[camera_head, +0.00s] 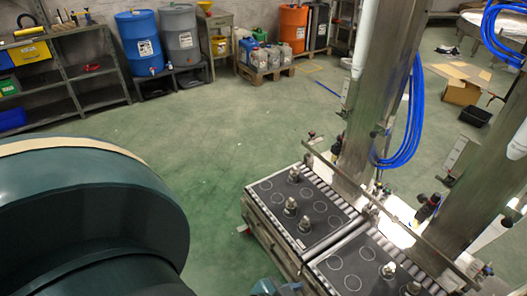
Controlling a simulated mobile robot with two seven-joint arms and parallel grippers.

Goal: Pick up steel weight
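Several small steel weights stand upright on two dark plates with pale circles. On the left plate (326,211), one steel weight (291,205) and another steel weight (304,224) stand near the middle, and a smaller one (294,175) stands at the back. On the right plate (347,263), one weight (388,270) stands near the middle and another (411,288) stands at the bottom edge of the view. Neither gripper's fingers show. A small teal part at the bottom edge is cut off, and I cannot tell what it is.
Two steel columns (379,100) with blue hoses (408,125) rise behind the plates. Shelves (65,70), a blue drum (140,42), a grey drum (181,37) and an orange drum (292,27) line the back wall. The green floor (215,135) between is clear.

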